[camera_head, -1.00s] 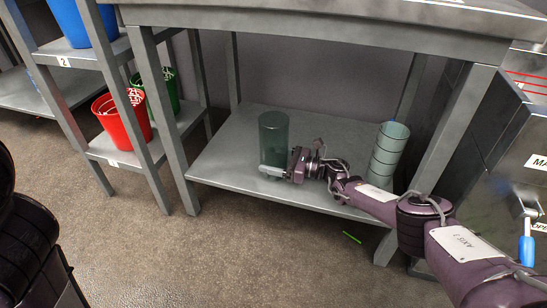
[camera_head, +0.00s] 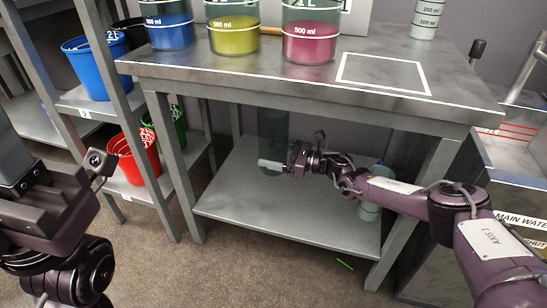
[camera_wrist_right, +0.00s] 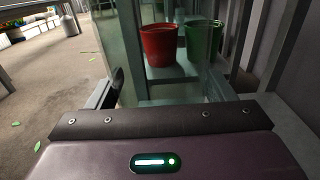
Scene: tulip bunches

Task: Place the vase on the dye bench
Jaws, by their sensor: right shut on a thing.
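The vase (camera_head: 273,128) is a dark green, see-through glass cylinder below the dye bench. My right gripper (camera_head: 272,164) is shut on its lower part and holds it upright above the lower shelf. The bench's front edge hides the vase's top. In the right wrist view, clear glass (camera_wrist_right: 128,45) stands in front of the camera, with buckets showing behind. The dye bench (camera_head: 450,65) has a grey top with an empty white square outline (camera_head: 384,88) on its right half. My left gripper (camera_head: 15,165) is partly in view at the left; its jaws are unclear.
Blue (camera_head: 168,28), yellow (camera_head: 233,30) and pink (camera_head: 308,38) beakers stand on the bench top; a pale cylinder (camera_head: 427,18) is at the back right. The lower shelf (camera_head: 270,218) holds a pale stack (camera_head: 370,208). A rack with buckets (camera_head: 138,158) stands left.

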